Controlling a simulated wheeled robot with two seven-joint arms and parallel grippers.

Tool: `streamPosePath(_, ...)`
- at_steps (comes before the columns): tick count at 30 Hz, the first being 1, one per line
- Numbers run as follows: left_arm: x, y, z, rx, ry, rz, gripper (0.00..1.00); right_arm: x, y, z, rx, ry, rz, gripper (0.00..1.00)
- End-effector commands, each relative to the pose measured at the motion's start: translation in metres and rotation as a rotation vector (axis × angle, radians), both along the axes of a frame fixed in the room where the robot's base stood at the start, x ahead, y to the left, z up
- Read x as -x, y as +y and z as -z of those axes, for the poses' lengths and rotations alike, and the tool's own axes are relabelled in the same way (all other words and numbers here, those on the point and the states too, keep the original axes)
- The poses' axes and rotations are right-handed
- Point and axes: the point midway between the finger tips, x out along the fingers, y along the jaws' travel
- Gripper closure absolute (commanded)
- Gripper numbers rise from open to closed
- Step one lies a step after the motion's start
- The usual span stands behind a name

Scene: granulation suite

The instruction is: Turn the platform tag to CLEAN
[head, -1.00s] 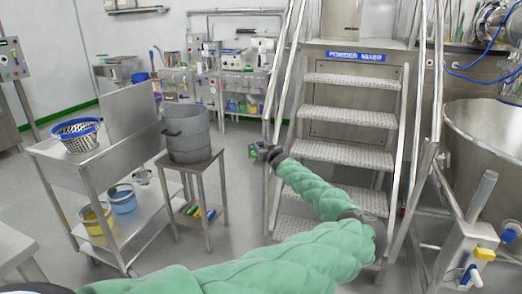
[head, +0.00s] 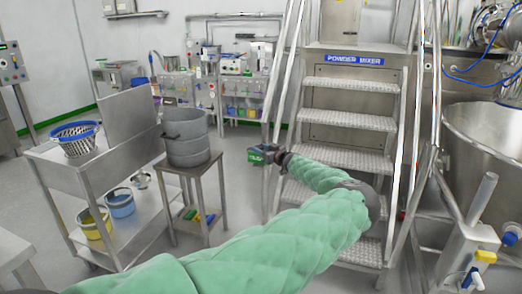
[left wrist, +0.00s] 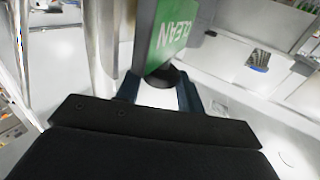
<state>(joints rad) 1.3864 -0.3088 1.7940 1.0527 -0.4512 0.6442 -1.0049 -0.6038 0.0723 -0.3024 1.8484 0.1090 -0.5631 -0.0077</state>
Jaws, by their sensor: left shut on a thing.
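The platform tag (head: 256,156) is at the left handrail of the steps, and its green face with small pale lettering shows in the head view. In the left wrist view the tag (left wrist: 172,32) shows a green face with the word CLEAN, upside down in that picture, and a grey edge beside it. My left gripper (head: 268,153) is at the tag. In the left wrist view its dark fingers (left wrist: 160,92) stand on both sides of the tag's dark round lower part, shut on it. My right gripper is not in view.
Metal steps (head: 347,120) with a POWDER MIXER sign (head: 354,59) rise behind my left arm. A small stand (head: 190,172) with a grey pot (head: 186,137) and a steel cart (head: 75,176) are at left. A large steel vessel (head: 487,135) is at right. Floor between stand and steps is clear.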

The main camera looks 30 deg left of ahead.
Motion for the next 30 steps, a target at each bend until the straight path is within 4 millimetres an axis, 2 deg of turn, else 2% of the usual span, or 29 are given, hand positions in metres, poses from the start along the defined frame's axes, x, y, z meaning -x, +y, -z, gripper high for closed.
streamPosePath(1,-0.0020,0.0003,-0.0045,-0.002,-0.003,-0.004,0.85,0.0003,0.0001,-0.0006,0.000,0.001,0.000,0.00)
streamPosePath(16,-0.0021,-0.0001,-0.0048,-0.004,-0.002,-0.017,0.85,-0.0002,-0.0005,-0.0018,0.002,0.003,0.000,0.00)
streamPosePath(17,-0.0021,-0.0001,-0.0047,-0.004,-0.002,-0.017,0.56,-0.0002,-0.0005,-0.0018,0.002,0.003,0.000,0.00)
streamPosePath(19,-0.0019,-0.0001,-0.0042,-0.004,-0.002,-0.017,0.43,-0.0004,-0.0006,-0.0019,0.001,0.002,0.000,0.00)
streamPosePath(30,-0.0007,-0.0031,-0.0011,-0.002,0.000,-0.017,0.41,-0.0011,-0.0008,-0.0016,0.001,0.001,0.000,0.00)
